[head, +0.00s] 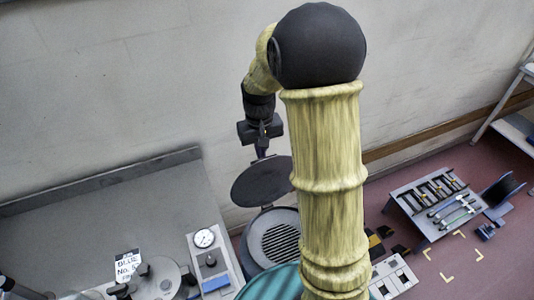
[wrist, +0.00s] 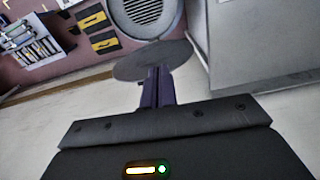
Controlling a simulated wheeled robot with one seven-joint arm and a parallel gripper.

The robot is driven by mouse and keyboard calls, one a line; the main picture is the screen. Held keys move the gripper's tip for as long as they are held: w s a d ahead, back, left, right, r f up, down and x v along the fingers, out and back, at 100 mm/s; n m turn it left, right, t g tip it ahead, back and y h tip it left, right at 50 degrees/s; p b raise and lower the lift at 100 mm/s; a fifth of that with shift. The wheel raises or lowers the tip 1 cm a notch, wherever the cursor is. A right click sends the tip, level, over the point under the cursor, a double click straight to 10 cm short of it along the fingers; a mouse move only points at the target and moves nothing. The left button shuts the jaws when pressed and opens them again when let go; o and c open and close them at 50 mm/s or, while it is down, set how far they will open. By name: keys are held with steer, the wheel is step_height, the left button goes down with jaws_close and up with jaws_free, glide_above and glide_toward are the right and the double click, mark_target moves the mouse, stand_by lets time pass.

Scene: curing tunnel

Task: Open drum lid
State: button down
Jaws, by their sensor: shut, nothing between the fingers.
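The drum (head: 273,238) stands behind my arm in the head view, its round top with a slatted grille uncovered. The drum's dark round lid (head: 262,181) is raised off that top, tilted up on its far side toward the wall. My gripper (head: 262,153) is shut and empty, with its fingertips at the lid's upper edge. In the wrist view the purple fingers (wrist: 157,85) lie together in front of the grey lid (wrist: 150,60), and the grille of the drum (wrist: 145,12) shows beyond. I cannot tell whether the fingers touch the lid. My arm hides the drum's right side.
A grey bench (head: 130,215) runs along the wall at left, with a dial gauge box (head: 208,257) and a labelled sign (head: 128,265). A tool table (head: 437,203) stands at right on the red floor. The plain wall is close behind my gripper.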

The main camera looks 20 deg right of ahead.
steer(key=s+a+t, duration=0.2)
steer(key=s, duration=1.2)
steer(key=shift+s+r, duration=0.3)
steer(key=shift+s, duration=0.05)
steer(key=shift+d, duration=0.1)
